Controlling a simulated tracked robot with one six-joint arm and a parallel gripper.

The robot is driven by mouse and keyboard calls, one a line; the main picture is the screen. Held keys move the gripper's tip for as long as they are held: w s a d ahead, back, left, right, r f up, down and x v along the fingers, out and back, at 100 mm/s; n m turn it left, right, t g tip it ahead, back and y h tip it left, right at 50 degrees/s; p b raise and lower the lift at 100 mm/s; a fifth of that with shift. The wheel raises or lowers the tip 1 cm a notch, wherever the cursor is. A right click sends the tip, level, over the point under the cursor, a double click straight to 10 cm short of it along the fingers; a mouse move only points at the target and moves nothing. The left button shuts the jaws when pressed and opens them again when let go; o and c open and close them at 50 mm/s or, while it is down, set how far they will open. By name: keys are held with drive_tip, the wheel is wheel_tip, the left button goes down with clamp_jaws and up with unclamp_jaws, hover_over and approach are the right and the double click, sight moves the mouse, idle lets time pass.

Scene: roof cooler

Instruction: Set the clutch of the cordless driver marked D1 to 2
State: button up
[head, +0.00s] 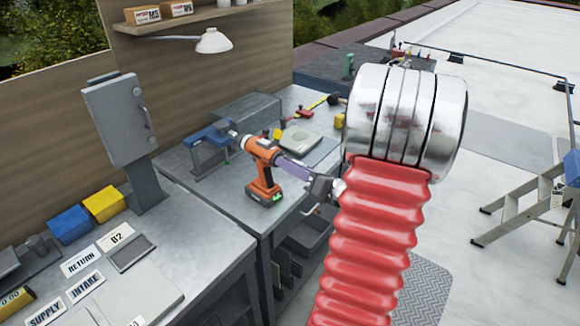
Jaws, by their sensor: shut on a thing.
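An orange and dark grey cordless driver (262,165) stands upright on its battery foot on the grey workbench, in the middle of the head view. A D1 mark and the clutch numbers cannot be read at this size. My gripper (284,161), with pale purple fingers, comes in from the right and is shut at the right end of the driver's head. Whether the fingers hold the clutch ring or another part there cannot be told. My red ribbed arm and its chrome joint fill the right middle of the view.
A blue vise (212,134) stands close behind the driver to the left. A grey cabinet on a post (118,118) rises at left, beside yellow and blue bins (70,224). A white lamp (213,41) hangs above. A stepladder (525,208) stands on the roof at right.

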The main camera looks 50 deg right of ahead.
drive_tip(key=o, duration=1.1)
drive_tip(key=shift+s, duration=0.1)
drive_tip(key=s, duration=1.3)
drive_tip(key=shift+s+d, duration=0.1)
drive_tip(key=shift+s, duration=0.25)
